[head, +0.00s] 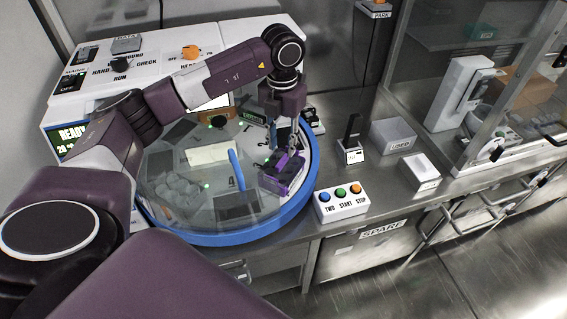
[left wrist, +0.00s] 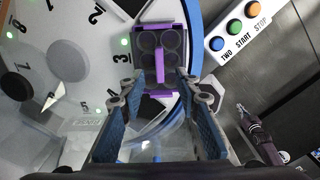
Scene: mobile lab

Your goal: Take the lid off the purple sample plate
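The purple sample plate (head: 284,176) sits on the round blue-rimmed deck, near its right edge. In the left wrist view the plate (left wrist: 140,58) has dark round wells, and its lid has a raised purple handle bar (left wrist: 159,68) down the middle. My left gripper (head: 287,152) is just over the plate. In the left wrist view its fingers (left wrist: 161,88) are spread, with the handle bar lined up between them and nothing clearly held. Contact with the handle cannot be told. A dark purple part with a metal end at the lower right there seems to be my right gripper (left wrist: 257,132).
The deck's blue rim (head: 235,239) surrounds numbered positions. A button box (head: 341,203) stands right of it. A small white tray (head: 421,172), a grey bin (head: 392,136) and a glass-fronted cabinet stand farther right. The control panel (head: 120,66) is behind. Bare steel bench lies between.

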